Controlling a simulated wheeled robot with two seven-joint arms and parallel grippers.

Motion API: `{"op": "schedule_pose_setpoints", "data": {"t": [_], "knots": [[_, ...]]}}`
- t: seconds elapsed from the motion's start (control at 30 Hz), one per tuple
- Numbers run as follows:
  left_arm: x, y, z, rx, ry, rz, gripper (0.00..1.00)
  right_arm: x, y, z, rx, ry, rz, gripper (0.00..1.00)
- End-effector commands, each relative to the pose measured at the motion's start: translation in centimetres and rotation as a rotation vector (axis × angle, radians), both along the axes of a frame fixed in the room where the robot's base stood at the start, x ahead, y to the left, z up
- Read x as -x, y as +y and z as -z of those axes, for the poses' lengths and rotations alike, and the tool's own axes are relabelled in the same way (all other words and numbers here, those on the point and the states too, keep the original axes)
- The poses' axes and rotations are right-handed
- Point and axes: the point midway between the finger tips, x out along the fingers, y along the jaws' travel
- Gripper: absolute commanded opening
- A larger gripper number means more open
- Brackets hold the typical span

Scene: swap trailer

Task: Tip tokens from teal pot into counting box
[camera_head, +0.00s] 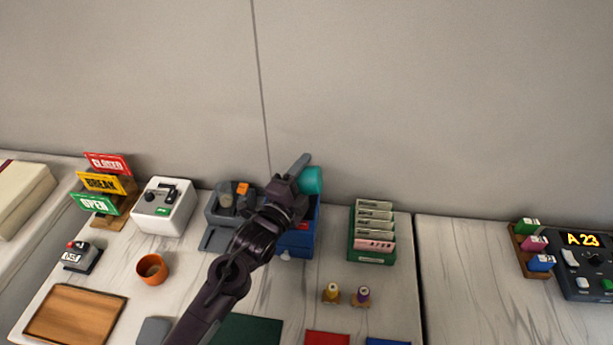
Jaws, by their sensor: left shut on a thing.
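The teal pot (311,180) is held in my left gripper (300,182), above the back of the blue counting box (299,243). The pot appears tilted on its side, and its opening cannot be made out. My left gripper is shut on the pot. The counting box stands on the marble-look counter, partly hidden by my left arm, with something red showing inside it. No loose tokens can be made out. My right gripper is not in view.
A grey device (225,205) stands close left of the box, and a green card rack (373,238) stands to its right. An orange pot (152,269) and a wooden tray (75,314) are at left.

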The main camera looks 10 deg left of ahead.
Motion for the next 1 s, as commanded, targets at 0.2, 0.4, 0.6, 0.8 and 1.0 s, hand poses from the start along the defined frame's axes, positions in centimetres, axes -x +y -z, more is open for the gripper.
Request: {"op": "schedule_pose_setpoints", "data": {"t": [0.2,0.4,0.6,0.8,1.0], "knots": [[0.15,-0.10,0.42,0.037,0.009,0.006,0.33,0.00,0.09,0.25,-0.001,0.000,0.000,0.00],[0.20,-0.17,0.63,0.036,0.013,0.008,0.33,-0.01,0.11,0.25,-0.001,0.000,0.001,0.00],[0.24,-0.24,0.79,0.039,0.018,0.009,0.33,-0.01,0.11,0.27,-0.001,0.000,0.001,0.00],[0.28,-0.29,0.64,0.071,0.020,0.010,0.33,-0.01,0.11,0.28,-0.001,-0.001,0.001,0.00],[0.30,-0.29,0.25,0.120,0.019,0.010,0.33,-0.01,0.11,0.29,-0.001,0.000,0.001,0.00]]}}
